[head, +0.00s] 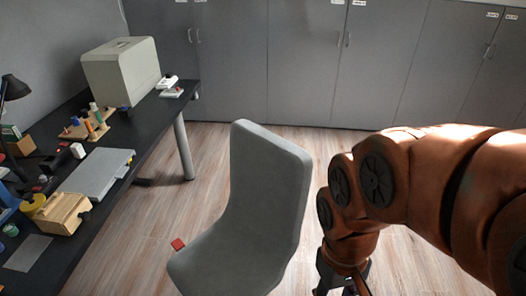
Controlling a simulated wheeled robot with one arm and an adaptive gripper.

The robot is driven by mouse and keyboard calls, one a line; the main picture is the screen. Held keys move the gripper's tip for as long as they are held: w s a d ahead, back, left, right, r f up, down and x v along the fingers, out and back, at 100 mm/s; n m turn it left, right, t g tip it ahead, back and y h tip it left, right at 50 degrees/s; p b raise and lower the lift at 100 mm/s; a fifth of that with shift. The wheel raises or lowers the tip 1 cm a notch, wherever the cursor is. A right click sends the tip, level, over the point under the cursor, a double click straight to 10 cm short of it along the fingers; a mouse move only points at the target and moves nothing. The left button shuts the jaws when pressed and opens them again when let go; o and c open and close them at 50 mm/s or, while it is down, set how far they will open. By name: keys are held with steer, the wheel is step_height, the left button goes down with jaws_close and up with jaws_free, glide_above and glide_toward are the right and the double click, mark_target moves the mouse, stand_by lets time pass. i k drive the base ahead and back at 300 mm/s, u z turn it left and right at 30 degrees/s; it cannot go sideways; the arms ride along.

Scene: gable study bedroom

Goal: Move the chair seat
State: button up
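A grey chair (270,185) with a tall curved back stands in the middle of the head view. Its seat (212,268) extends toward the lower left and is cut off by the bottom edge, so its base is hidden. My gripper (340,288) points down at the bottom edge, to the right of the chair. Only its dark upper part shows, and its fingertips are out of frame. I cannot see whether it touches the chair. My orange-brown arm fills the right side.
A black desk (150,150) on the left carries a beige box-like machine (122,70), a grey flat case (95,173), a wooden box (62,212) and small items. Grey cabinets (300,60) line the back. Wooden floor (215,150) is clear behind the chair.

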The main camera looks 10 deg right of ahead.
mark_target(248, 251)
steer(key=z, duration=0.55)
steer(key=i, duration=0.6)
steer(key=u, duration=1.55)
